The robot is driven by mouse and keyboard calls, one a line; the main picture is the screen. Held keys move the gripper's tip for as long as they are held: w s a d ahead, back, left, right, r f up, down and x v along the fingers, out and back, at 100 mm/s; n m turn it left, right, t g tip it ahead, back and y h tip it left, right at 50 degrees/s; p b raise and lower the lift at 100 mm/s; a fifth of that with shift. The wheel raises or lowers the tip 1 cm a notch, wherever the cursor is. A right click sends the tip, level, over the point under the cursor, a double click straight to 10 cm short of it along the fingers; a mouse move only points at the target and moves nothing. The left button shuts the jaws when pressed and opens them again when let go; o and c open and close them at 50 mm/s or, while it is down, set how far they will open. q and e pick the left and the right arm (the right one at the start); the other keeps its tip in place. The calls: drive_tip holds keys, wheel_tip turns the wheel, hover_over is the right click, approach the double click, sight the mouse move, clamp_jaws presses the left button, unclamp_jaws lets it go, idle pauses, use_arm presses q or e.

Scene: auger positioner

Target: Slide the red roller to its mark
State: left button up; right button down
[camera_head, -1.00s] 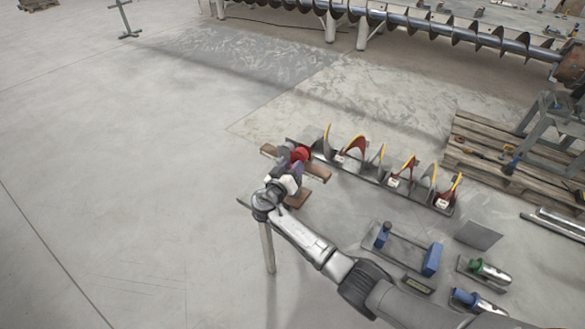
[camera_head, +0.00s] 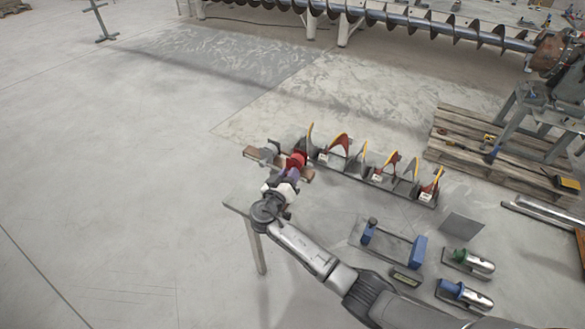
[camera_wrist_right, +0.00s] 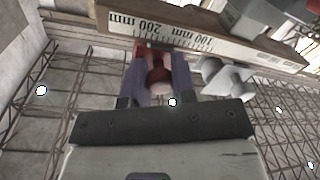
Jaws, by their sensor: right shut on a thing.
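The red roller (camera_head: 297,160) sits at a brown wooden beam (camera_head: 262,153) near the middle of the head view. My right gripper (camera_head: 290,173) is at the roller from the near side. In the right wrist view, the purple fingers of my right gripper (camera_wrist_right: 159,78) are closed on a red part of the roller (camera_wrist_right: 158,62), just below a beam with a millimetre scale (camera_wrist_right: 165,35). Numbers 200 and 100 are readable on it. The roller's mark cannot be made out. My left gripper is not in view.
A rack of red and yellow-edged flights (camera_head: 375,178) stands directly right of the beam. A blue-ended tool (camera_head: 393,243) and two metal cylinders lie nearer right. A pallet (camera_head: 505,165) is at right and a long auger (camera_head: 400,20) at the back.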

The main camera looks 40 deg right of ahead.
drive_tip(key=shift+s, duration=0.2)
drive_tip(key=c, duration=1.2)
unclamp_jaws()
drive_tip(key=shift+c, duration=0.2)
drive_tip(key=shift+w, duration=0.1)
drive_tip(key=v, duration=1.4)
drive_tip(key=shift+d, duration=0.1)
drive_tip(key=shift+w, duration=0.1)
